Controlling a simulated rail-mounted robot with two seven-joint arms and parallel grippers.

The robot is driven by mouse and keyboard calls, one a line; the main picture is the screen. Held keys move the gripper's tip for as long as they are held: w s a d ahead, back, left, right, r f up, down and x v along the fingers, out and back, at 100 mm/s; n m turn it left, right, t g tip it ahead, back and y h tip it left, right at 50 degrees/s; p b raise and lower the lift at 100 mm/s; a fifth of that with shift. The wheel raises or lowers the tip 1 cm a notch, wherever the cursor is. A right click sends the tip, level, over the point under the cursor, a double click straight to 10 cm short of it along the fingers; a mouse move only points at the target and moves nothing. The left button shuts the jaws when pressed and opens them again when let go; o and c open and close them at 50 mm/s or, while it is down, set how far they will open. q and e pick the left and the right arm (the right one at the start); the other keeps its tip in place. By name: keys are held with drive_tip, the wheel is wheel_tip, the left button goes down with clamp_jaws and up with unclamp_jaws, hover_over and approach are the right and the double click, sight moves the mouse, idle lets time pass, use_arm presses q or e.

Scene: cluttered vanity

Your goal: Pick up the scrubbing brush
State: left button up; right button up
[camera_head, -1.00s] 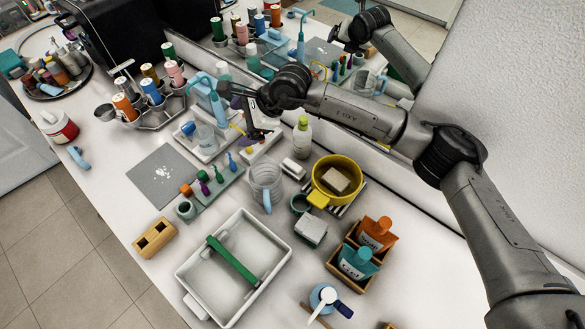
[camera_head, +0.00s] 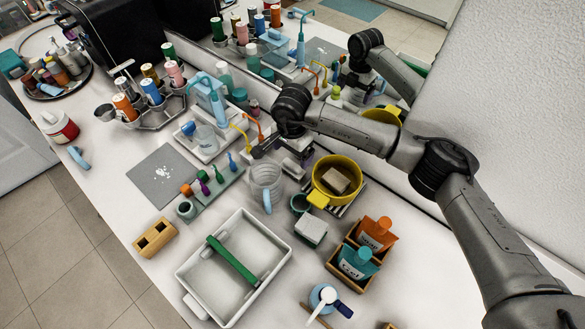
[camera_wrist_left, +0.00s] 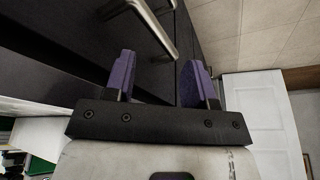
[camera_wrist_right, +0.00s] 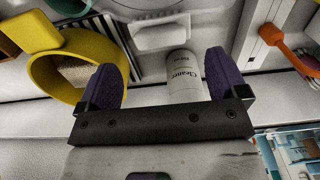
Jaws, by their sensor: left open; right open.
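I cannot tell for certain which thing is the scrubbing brush. A small white block with a raised grip (camera_wrist_right: 163,35) may be it; it lies at the top middle of the right wrist view and shows partly in the head view (camera_head: 292,169). I cannot tell how far the bottle is from the fingers. My left gripper (camera_wrist_left: 155,75) is open and empty by a dark drawer front with metal handles.
A yellow pot (camera_head: 347,165) holding a tan block stands right of the right gripper. A clear jug (camera_head: 265,180) stands to its left. Orange and yellow hooked handles (camera_head: 252,122) rise close by. A white tray (camera_head: 270,290) lies in front. The mirror wall is behind.

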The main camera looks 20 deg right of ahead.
sight(292, 164)
drive_tip(key=shift+f, duration=4.15)
drive_tip(key=c, duration=0.6)
wheel_tip(292, 164, up, 10)
drive_tip(key=shift+r, duration=0.1)
